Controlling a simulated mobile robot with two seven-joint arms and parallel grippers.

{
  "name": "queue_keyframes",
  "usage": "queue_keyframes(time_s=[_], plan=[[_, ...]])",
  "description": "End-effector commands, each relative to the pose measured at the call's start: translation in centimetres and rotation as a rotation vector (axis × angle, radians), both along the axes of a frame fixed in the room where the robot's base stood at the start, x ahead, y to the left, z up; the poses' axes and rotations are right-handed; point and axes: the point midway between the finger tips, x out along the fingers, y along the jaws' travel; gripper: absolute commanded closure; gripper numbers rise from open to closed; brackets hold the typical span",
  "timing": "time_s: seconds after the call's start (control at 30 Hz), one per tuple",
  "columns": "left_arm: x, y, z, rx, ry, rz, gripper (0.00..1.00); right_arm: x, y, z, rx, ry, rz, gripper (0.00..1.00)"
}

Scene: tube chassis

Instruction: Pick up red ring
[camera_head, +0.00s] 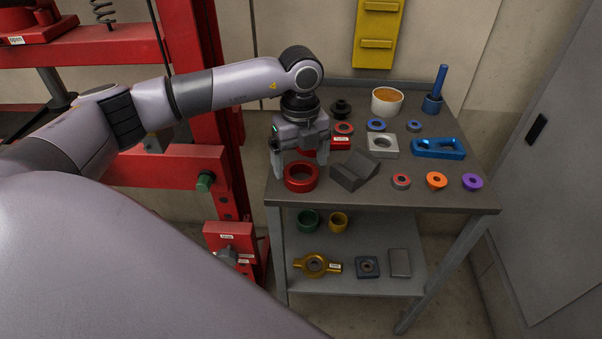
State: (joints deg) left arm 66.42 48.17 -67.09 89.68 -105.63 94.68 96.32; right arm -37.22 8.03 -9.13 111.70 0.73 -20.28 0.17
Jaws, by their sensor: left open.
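A thick red ring (301,184) lies flat at the front left corner of the grey table top (450,199). My left gripper (301,167) points down at the ring with its jaws open. One finger shows at the ring's left side and the other near its right rear. I cannot tell whether the fingers touch it. Part of the ring's far side is hidden by the gripper. A smaller red ring (344,128) lies farther back, and a red and grey ring (401,181) lies to the right. My right gripper is not in view.
A dark angled block (354,171) stands close right of the ring. A red labelled part (340,144) lies behind. An orange ring (436,180), a purple ring (472,181) and a blue part (438,148) lie to the right. A red press frame (207,110) stands left.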

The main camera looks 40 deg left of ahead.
Motion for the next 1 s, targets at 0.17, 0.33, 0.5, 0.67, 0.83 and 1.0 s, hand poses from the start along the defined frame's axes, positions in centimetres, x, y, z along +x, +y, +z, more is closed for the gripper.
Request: queue_keyframes(time_s=[0.17,0.33,0.5,0.67,0.83,1.0], plan=[[0.0,-0.1,-2.2,-0.001,0.002,0.0,0.1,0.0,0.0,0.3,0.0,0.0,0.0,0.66],[0.0,-0.1,-2.6,-0.001,0.001,-0.001,0.1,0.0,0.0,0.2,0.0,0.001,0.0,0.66],[0.0,-0.1,-2.5,-0.001,0.0,-0.001,0.29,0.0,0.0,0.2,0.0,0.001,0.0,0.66],[0.0,-0.1,-2.5,-0.002,-0.001,-0.001,0.59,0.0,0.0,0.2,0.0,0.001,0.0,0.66],[0.0,-0.1,-2.4,-0.002,-0.001,-0.001,0.59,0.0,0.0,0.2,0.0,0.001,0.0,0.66],[0.1,-0.1,-1.8,-0.003,-0.004,-0.001,0.59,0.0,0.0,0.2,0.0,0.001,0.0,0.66]])
